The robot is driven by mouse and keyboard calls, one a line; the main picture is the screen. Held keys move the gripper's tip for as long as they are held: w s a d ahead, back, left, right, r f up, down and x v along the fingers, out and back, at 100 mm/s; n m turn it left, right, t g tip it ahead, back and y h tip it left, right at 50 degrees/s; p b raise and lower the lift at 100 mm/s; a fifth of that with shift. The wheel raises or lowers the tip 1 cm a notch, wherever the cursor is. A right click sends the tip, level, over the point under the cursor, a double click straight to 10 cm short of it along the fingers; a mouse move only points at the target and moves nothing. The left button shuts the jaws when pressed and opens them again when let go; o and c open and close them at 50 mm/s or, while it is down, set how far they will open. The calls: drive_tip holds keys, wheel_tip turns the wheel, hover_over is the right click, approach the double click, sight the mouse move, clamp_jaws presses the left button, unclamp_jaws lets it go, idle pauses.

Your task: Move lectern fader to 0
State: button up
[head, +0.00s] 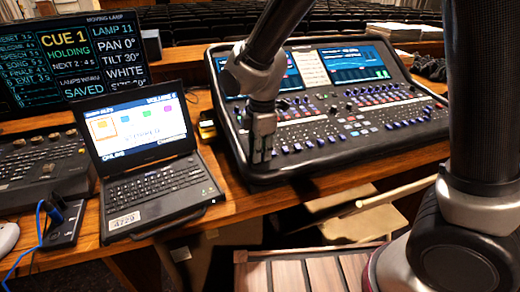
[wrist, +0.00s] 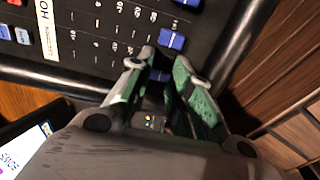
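The mixing desk (head: 330,105) stands on the wooden table with two lit screens and rows of blue fader caps. My gripper (head: 260,158) points down over its left front part. In the wrist view my gripper (wrist: 164,57) has its two green-padded fingers apart. Another blue cap (wrist: 171,40) lies just beyond the fingertips. A white label strip (wrist: 48,28) bears partly visible, rotated letters. I cannot read which fader is the lectern one.
A laptop (head: 150,187) stands open left of the desk. A cue monitor (head: 75,55) and a dark control console (head: 40,165) are farther left. The desk's raised black rim (wrist: 240,55) runs close beside my gripper. A folding chair (head: 365,222) stands in front.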

drive_tip(key=w, duration=0.2)
drive_tip(key=w+a, duration=0.1)
drive_tip(key=w, duration=0.2)
drive_tip(key=w+a, duration=0.1)
drive_tip(key=w, duration=0.1)
drive_tip(key=shift+w+r, duration=0.15)
drive_tip(key=shift+r, duration=0.25)
clamp_jaws()
drive_tip(key=o, duration=0.9)
unclamp_jaws()
wheel_tip(320, 180, up, 12)
drive_tip(key=s, duration=0.1)
drive_tip(key=shift+s+d, duration=0.15)
